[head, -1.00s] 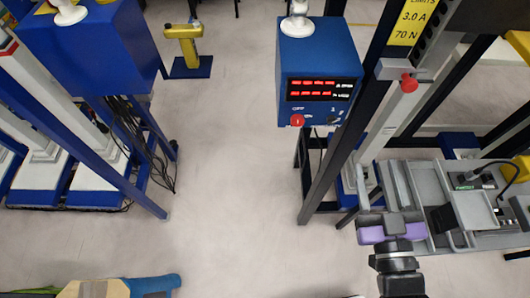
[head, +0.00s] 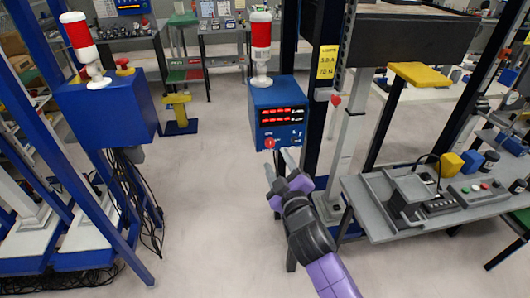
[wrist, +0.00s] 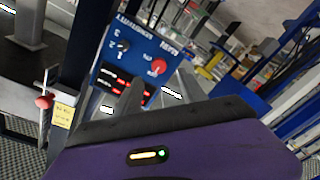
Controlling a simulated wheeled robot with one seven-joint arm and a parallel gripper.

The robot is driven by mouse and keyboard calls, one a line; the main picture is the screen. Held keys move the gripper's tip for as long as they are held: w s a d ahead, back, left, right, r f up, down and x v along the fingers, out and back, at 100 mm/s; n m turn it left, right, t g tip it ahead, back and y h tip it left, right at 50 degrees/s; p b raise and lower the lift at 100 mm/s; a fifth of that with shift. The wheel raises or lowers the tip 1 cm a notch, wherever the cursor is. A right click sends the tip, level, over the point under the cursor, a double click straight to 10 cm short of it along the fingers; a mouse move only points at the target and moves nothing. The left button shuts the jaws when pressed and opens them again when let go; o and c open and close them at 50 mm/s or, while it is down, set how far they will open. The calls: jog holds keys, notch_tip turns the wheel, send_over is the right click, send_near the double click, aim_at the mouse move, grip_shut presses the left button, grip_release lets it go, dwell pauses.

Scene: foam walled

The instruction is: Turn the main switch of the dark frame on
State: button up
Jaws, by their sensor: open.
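The dark frame (head: 318,110) carries a blue control box (head: 262,97) with two rows of lit red digits. The main switch appears to be the red round knob (head: 270,143) on the box's lower front; the head view before showed OFF and ON lettering beside it. In the wrist view the red knob (wrist: 158,67) is clear, with a black knob (wrist: 122,45) beside it. My gripper (head: 278,172) is open and empty, below and in front of the box, apart from the knob. In the wrist view its grey fingers (wrist: 157,94) point towards the panel.
A grey bench (head: 415,205) with devices stands at the right. A second blue box (head: 108,105) on a blue frame stands at the left, with hanging cables (head: 125,190). A red-and-white lamp (head: 261,48) tops the control box. The floor between the frames is clear.

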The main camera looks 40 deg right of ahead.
aim_at(270, 145)
jog(key=p+x, duration=0.1)
jog(key=x, duration=0.4)
jog(key=shift+r, duration=0.15)
jog(key=shift+x, duration=0.75)
jog(key=shift+d, duration=0.1)
grip_shut()
